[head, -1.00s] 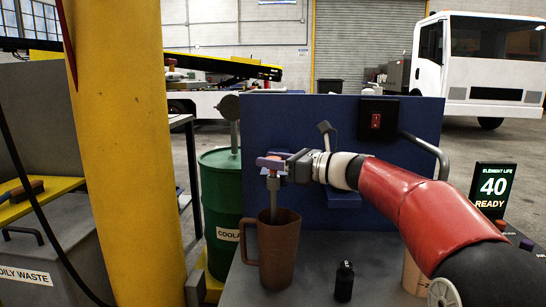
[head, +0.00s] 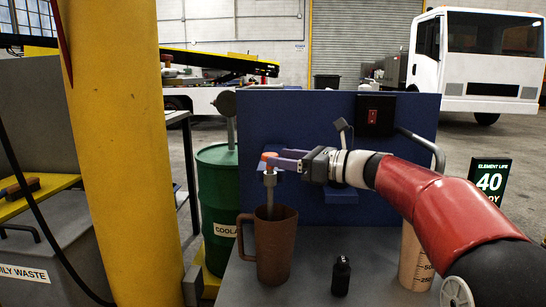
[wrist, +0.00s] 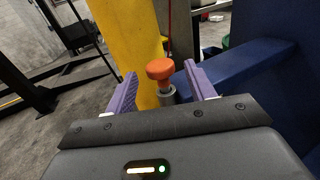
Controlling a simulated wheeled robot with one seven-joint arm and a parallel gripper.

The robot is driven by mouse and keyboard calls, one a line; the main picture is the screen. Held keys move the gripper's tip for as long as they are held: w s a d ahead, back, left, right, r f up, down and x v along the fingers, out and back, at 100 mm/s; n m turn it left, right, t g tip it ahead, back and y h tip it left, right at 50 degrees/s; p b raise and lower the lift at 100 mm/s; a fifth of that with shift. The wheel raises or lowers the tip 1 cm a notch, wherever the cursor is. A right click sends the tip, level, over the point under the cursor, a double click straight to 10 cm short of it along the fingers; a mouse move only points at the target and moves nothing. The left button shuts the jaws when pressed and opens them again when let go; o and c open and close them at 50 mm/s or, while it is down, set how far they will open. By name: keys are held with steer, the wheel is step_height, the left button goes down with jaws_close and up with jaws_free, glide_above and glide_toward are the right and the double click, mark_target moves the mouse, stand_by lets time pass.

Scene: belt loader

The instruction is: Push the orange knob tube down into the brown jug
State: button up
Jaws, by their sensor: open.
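The orange knob (head: 268,156) tops a grey metal tube (head: 270,187) that stands upright, its lower end inside the brown jug (head: 274,250). The jug stands on the grey bench and hides the tube's lower end. My gripper (head: 282,161) is open at knob height, just right of the knob, its purple fingers pointing left. In the wrist view the orange knob (wrist: 160,69) stands centred between the two spread fingertips, with a gap on each side. The tube's grey collar (wrist: 166,95) shows below it.
A small black bottle (head: 341,275) and a pale graduated container (head: 416,258) stand on the bench (head: 312,280) right of the jug. A blue panel (head: 260,115) with a red switch (head: 373,114) rises behind. A yellow post (head: 120,150) and green drum (head: 217,190) are to the left.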

steer(key=v, duration=0.3)
steer(key=shift+s+d, duration=0.15)
steer(key=shift+d, duration=0.2)
steer(key=s+a+f+n+g+h+p, duration=0.1)
steer(key=s+f+n+h+p, duration=0.2)
steer(key=s, duration=0.4)
steer(key=s+a+f+n+g+h+p, duration=0.1)
steer(key=s+f+n+h, duration=0.35)
steer(key=s, duration=0.25)
steer(key=s+d+f+n+h+p, duration=0.1)
steer(key=s+d+f+n+h, duration=0.3)
steer(key=s, duration=0.5)
steer(key=s+d+f+n+h+p, duration=0.2)
steer(key=s+d+f+n+h, duration=0.3)
steer(key=s+d+n, duration=0.4)
steer(key=shift+f+n, duration=0.35)
steer(key=shift+n, duration=0.8)
